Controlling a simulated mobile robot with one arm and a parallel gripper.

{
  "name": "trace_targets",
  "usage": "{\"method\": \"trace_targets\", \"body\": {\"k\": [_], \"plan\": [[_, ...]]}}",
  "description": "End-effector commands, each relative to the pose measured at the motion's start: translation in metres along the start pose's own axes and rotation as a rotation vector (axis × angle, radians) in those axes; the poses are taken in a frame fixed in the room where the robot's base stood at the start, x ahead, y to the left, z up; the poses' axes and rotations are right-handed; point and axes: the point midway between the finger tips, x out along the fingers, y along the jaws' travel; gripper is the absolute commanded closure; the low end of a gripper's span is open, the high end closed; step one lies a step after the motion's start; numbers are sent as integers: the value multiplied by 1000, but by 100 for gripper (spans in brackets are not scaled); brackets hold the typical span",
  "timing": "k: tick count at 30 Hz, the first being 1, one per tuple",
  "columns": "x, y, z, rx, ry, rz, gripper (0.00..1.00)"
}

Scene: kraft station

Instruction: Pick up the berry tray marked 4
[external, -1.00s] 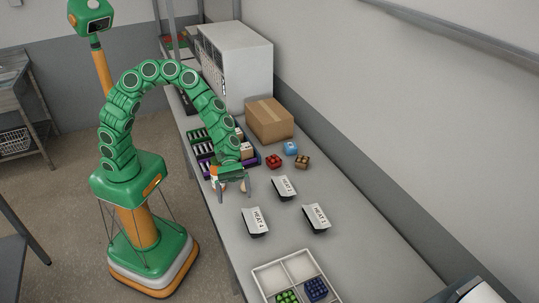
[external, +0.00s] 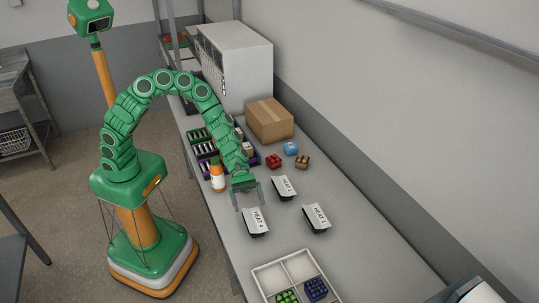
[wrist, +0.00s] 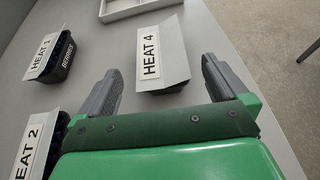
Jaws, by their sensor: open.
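The tray marked HEAT 4 (external: 257,222) sits on the table, a dark tray with a white sloped label. In the wrist view the HEAT 4 tray (wrist: 152,55) lies ahead of my gripper, roughly between its fingers. My gripper (external: 248,203) is open and empty, with its fingers spread just behind the tray in the external view. Its fingers also show in the wrist view (wrist: 162,80). I cannot tell how high they are above the table. The side of the HEAT 4 tray is not readable.
Trays HEAT 2 (external: 284,187) and HEAT 1 (external: 317,217) stand close by; HEAT 1 (wrist: 42,55) reads BERRIES on its side. A white divided crate (external: 262,283) is in front. An orange bottle (external: 217,177), dark crates (external: 206,168) and a cardboard box (external: 270,121) stand behind.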

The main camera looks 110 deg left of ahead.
Motion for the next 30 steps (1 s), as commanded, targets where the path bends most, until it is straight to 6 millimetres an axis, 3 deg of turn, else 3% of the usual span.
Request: {"method": "trace_targets", "body": {"k": [5,12,21,30], "plan": [[10,-1,-21,-2,1,-2,0],[34,-2,-18,1,0,-3,0],[38,0,-18,0,0,0,0],[38,0,-18,1,1,0,44]]}}
